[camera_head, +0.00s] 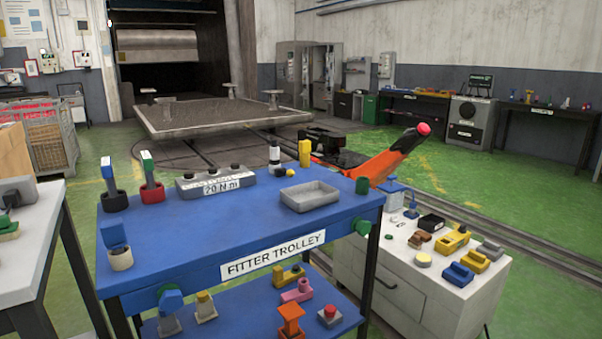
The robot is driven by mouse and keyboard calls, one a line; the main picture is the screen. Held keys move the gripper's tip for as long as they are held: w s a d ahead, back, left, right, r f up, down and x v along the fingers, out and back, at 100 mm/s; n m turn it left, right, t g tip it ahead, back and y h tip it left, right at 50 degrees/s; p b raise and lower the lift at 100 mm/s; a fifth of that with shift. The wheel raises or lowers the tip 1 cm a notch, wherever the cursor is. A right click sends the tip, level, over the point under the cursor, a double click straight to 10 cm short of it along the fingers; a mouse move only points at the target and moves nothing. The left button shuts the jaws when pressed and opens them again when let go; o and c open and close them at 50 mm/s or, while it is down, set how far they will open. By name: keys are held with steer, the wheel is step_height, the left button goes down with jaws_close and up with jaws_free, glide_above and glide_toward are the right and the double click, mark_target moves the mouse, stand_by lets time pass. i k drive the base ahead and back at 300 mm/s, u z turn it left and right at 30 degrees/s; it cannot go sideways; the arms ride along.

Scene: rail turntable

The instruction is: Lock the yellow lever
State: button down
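Several yellow parts are in view, and I cannot tell for certain which is the yellow lever. A yellow upright block (305,153) stands at the back of the blue trolley top (215,240). A yellow piece with a dark part (453,239) lies on the white cabinet (400,262) at the right. A low yellow piece (288,276) lies on the trolley's lower shelf. A large orange lever (385,161) with a red knob slants up behind the trolley. No lock position can be read. My gripper is not in view.
The trolley top also holds a grey tray (309,195), a grey torque box (215,181) and several upright handles. A grey bench (30,245) stands at the left. Rails (500,222) run behind the cabinet. Green floor (470,165) lies open beyond.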

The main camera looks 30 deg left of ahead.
mark_target(291, 172)
steer(key=u, duration=0.45)
steer(key=i, duration=0.15)
steer(key=z, duration=1.15)
steer(key=k, duration=0.15)
steer(key=u, duration=3.35)
steer(key=i, duration=0.6)
